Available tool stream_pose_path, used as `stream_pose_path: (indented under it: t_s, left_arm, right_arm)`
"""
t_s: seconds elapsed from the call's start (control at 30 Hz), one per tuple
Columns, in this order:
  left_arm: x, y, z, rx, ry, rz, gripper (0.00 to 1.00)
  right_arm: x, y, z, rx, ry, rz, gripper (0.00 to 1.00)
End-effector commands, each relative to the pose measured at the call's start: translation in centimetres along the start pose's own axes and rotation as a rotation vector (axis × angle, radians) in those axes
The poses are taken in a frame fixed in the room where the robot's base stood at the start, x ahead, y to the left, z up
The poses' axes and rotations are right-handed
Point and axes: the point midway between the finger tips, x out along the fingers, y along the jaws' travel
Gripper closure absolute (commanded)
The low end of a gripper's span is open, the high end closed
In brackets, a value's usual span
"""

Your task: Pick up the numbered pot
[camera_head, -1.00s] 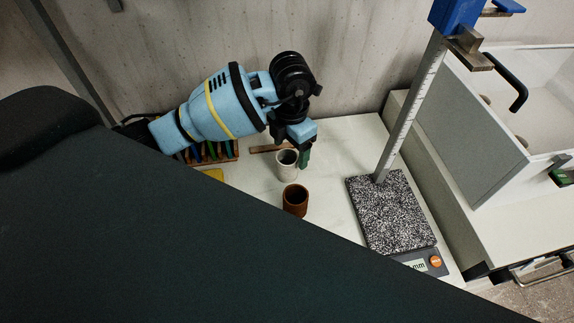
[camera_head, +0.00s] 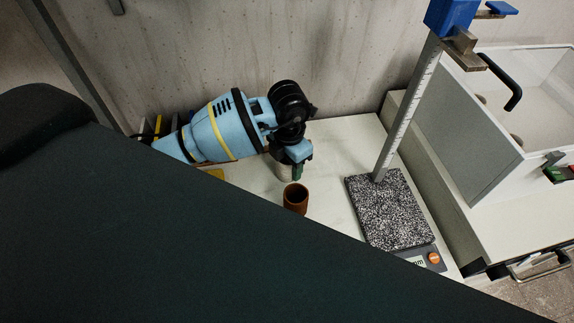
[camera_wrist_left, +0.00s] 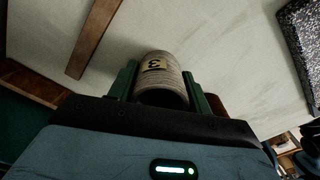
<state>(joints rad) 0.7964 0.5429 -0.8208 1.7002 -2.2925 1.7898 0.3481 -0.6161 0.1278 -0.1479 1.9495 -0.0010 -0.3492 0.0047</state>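The numbered pot (camera_wrist_left: 160,65) is a pale grey, ribbed cup. In the left wrist view it carries a label with a 3 that looks upside down. It stands between the green fingers of my left gripper (camera_wrist_left: 160,90), one finger on each side. The fingers are spread around the pot; whether either touches it is hard to tell. In the head view the left gripper (camera_head: 292,170) is low over the worktop and covers most of the pot (camera_head: 283,172). My right gripper is not in view.
A brown pot (camera_head: 295,198) stands just in front of the gripper. To the right is a measuring stand with a speckled base (camera_head: 390,210) and upright post. A wooden strip (camera_wrist_left: 94,38) lies near the gripper. A white box (camera_head: 455,110) stands at the right.

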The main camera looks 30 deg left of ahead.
Motion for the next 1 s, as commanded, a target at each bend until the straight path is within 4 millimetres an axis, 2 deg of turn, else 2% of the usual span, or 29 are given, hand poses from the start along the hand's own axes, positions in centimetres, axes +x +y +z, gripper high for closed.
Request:
stream_pose_path:
  t_s: [0.03, 0.2, 0.43, 0.53, 1.0]
  left_arm:
    - [0.0, 0.0, 0.0, 0.000, 0.000, 0.000, 0.58]
    - [-0.1, 0.0, 0.0, 0.000, -0.001, 0.000, 0.77]
    - [-0.2, 0.0, 0.0, 0.000, -0.001, 0.000, 0.77]
    - [-0.9, 0.0, 0.1, 0.000, -0.001, 0.000, 0.77]
    - [-8.8, 0.0, 0.1, 0.000, -0.004, 0.002, 0.77]
  right_arm:
    - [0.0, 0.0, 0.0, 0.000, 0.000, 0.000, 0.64]
    - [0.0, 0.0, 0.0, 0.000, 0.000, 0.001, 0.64]
    - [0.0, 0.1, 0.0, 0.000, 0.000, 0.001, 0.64]
    - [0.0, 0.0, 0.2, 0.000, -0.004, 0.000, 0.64]
    - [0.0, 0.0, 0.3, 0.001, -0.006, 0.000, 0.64]
